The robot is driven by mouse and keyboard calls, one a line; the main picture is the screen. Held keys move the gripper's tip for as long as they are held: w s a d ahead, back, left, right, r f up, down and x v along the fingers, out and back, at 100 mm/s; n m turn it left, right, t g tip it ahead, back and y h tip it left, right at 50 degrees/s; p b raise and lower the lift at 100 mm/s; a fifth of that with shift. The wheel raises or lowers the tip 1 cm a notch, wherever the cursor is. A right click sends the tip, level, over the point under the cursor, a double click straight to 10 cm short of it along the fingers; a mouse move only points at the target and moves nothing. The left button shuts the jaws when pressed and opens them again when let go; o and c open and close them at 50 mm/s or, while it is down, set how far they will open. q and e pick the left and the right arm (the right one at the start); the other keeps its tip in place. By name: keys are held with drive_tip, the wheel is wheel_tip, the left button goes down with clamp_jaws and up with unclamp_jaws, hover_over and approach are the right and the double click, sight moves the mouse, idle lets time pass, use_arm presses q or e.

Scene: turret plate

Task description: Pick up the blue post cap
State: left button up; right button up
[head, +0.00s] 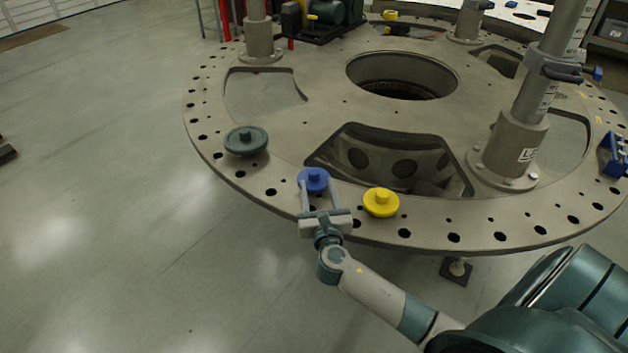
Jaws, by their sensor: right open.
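The blue post cap (314,179) is a round disc with a raised knob, sitting at the near edge of the turret plate (226,177). My right gripper (319,186) reaches in from below with its two fingers apart. One finger lies on each side of the blue cap. The jaws are open; I cannot tell whether either finger touches the cap. My left gripper is not in view.
A yellow cap (381,203) sits just right of my right gripper, and a dark green cap (246,141) sits to the left. A large cutout (390,163) opens behind. Grey posts (513,140) rise at the right. Bolt holes line the rim.

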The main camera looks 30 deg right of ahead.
sight(315, 176)
drive_tip(key=shift+w+d+r, duration=0.1)
drive_tip(key=shift+w+d, duration=0.05)
drive_tip(key=shift+w, duration=0.1)
drive_tip(key=p+x, duration=0.1)
drive_tip(key=x, duration=0.2)
drive_tip(key=shift+w+d+p, duration=0.15)
drive_tip(key=shift+w+p, duration=0.2)
drive_tip(key=shift+w, duration=0.05)
drive_tip(key=shift+w+d, duration=0.15)
drive_tip(key=shift+w, duration=0.15)
clamp_jaws()
